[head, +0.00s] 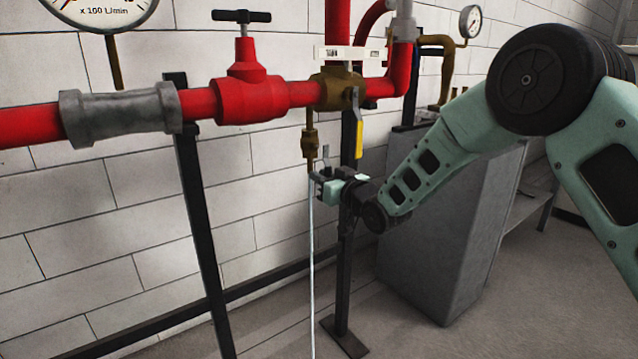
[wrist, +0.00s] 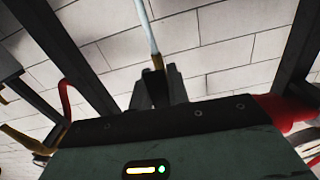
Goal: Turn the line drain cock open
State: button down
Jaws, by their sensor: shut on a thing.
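The line drain cock (head: 309,140) is a small brass fitting hanging upright under the brass valve body on the red pipe. My gripper (head: 322,178) is at its lower end and is shut on the cock's handle, which the fingers mostly hide. A thin pale line (head: 312,260) runs straight down from the cock's outlet towards the floor; it looks like a water stream. In the wrist view, the fingers (wrist: 158,86) meet at a small brass tip (wrist: 157,62), and the pale line (wrist: 147,25) runs up from it.
A yellow-ended lever (head: 358,138) hangs down just above my gripper. A red valve with a black T-handle (head: 241,72) sits on the pipe to the left. A black post (head: 344,270) stands close behind my gripper. A grey plinth (head: 440,230) is at the right.

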jog(key=shift+w+d+n, duration=0.15)
jog(key=shift+d+n, duration=0.1)
jog(key=shift+n, duration=0.15)
jog(key=c, duration=1.3)
grip_release()
jog(key=shift+c, duration=0.2)
jog(key=p+v, duration=0.1)
jog(key=v, duration=1.6)
jog(key=shift+d, duration=0.15)
